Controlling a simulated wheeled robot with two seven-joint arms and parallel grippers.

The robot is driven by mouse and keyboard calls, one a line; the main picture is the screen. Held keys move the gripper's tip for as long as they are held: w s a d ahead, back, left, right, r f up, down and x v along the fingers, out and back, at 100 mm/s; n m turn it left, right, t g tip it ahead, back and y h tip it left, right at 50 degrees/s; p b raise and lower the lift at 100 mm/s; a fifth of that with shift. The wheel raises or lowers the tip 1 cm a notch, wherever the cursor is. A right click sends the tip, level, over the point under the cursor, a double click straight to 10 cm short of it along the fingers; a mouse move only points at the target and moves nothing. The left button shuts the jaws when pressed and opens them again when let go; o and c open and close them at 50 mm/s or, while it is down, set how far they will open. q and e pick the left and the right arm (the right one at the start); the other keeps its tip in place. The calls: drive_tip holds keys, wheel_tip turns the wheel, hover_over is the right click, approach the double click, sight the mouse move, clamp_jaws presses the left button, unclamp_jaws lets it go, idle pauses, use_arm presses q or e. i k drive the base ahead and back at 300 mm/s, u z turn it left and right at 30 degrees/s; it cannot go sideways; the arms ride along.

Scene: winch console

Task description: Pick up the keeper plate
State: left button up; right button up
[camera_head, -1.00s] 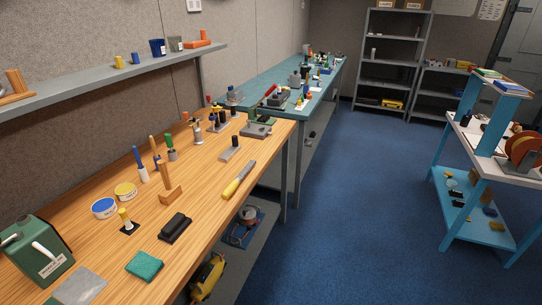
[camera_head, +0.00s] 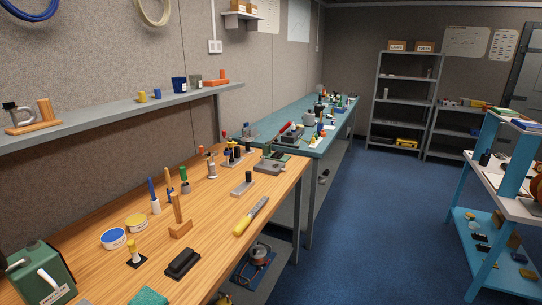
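I cannot pick out a keeper plate for certain among the small parts in view. Neither of my grippers shows. On the right, a blue stand with a white top (camera_head: 487,176) carries an orange-red round part (camera_head: 537,187), cut off by the picture's edge. Several small dark, yellow and brown items lie on its lower blue shelf (camera_head: 480,260), too small to name.
A wooden bench (camera_head: 215,232) with a green can (camera_head: 40,272), a yellow-handled tool (camera_head: 250,216) and a black block (camera_head: 182,264) fills the left. A teal bench (camera_head: 290,117) continues behind it. Grey shelves (camera_head: 403,98) stand at the back. The blue floor (camera_head: 370,215) between is clear.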

sight(241, 190)
drive_tip(key=z, duration=0.5)
drive_tip(key=k, duration=0.6)
drive_tip(key=z, duration=1)
drive_tip(key=i, duration=3.2)
drive_tip(key=u, duration=0.5)
drive_tip(key=i, duration=1.15)
drive_tip(key=u, duration=1.9)
drive_tip(key=i, duration=0.9)
drive_tip(key=u, duration=0.75)
